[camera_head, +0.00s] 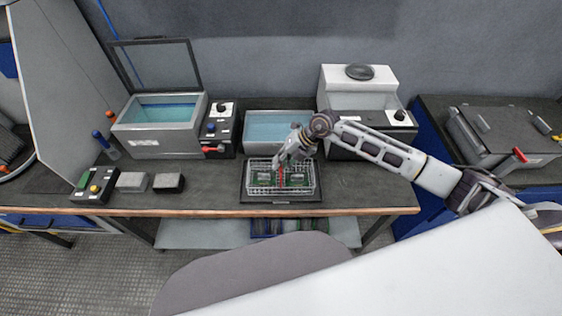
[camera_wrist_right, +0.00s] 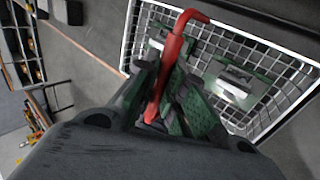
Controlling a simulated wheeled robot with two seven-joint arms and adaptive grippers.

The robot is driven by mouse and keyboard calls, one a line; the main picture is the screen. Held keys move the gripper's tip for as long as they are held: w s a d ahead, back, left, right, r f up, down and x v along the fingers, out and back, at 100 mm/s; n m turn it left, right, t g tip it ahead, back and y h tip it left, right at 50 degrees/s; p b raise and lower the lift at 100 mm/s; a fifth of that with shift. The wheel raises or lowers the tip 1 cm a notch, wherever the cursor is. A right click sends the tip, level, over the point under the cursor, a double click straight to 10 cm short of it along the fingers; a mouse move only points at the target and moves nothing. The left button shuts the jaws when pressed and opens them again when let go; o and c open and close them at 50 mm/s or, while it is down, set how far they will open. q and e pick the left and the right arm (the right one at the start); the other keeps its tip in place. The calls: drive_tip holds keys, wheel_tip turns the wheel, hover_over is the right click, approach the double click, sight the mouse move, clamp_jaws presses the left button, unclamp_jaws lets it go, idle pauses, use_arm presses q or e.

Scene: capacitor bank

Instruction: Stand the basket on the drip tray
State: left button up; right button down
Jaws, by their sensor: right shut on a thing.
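The wire basket (camera_head: 308,188) holds green circuit boards and has a red handle standing up in its middle. It is over the black drip tray (camera_head: 248,199) at the front middle of the bench, inside the tray's outline. I cannot tell whether its bottom touches the tray. My right gripper (camera_head: 283,163) is shut on the red handle, which also shows in the right wrist view (camera_wrist_right: 172,62) between the fingers. The wrist view shows the basket's pale rim (camera_wrist_right: 240,32) around the boards. My left gripper is not in view.
Behind the tray is a low blue-water bath (camera_head: 268,130). An open-lidded tank (camera_head: 160,128) stands to the left, a white-topped machine (camera_head: 357,95) to the right. Two grey blocks (camera_head: 168,182) and a button box (camera_head: 95,186) lie at the left front. The bench right of the tray is clear.

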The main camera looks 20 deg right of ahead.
drive_tip(key=shift+f, duration=0.1)
idle(0.3)
drive_tip(key=c, duration=1.5)
unclamp_jaws()
drive_tip(key=b+v, duration=0.1)
drive_tip(key=v, duration=1.1)
